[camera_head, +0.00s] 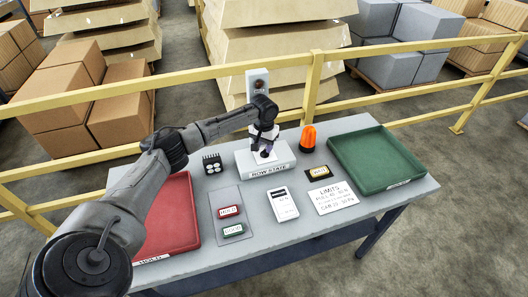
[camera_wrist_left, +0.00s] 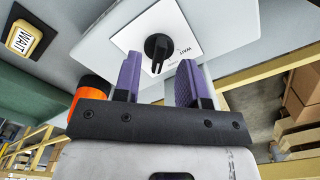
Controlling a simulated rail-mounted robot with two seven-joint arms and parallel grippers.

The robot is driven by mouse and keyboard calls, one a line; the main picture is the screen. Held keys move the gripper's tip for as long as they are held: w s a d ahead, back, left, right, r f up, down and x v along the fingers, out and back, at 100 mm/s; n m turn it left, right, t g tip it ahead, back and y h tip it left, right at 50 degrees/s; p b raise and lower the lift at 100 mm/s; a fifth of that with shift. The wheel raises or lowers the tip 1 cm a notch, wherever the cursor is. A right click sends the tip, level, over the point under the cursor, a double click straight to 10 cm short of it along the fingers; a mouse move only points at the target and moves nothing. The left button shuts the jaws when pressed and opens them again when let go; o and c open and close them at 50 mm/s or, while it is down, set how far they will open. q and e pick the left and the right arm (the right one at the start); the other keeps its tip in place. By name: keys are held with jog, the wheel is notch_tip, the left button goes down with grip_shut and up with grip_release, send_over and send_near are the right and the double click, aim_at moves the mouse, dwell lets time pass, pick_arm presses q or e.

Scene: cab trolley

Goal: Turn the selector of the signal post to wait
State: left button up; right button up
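The signal post's white box (camera_head: 264,171), labelled ROW STATE, stands at the back middle of the grey table. Its selector is a black knob (camera_wrist_left: 157,46) on a white plate, with the word WAIT printed to the knob's right in the left wrist view. The knob's narrow part points down toward the gripper in that view. My left gripper (camera_head: 264,145) is over the box and hides most of the knob from the head. In the wrist view its purple fingers (camera_wrist_left: 158,66) are apart, with the knob near the gap between their tips; contact is unclear. My right gripper is out of view.
A grey panel with a round lamp (camera_head: 257,82) stands behind the box. An orange beacon (camera_head: 307,139) is close on the right, beside a WAIT plate (camera_head: 320,172). A red tray (camera_head: 185,222) and a green tray (camera_head: 420,165) flank them. A yellow rail (camera_head: 190,76) runs behind.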

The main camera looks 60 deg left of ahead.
pick_arm(q)
jog(key=shift+f, duration=1.35)
grip_shut()
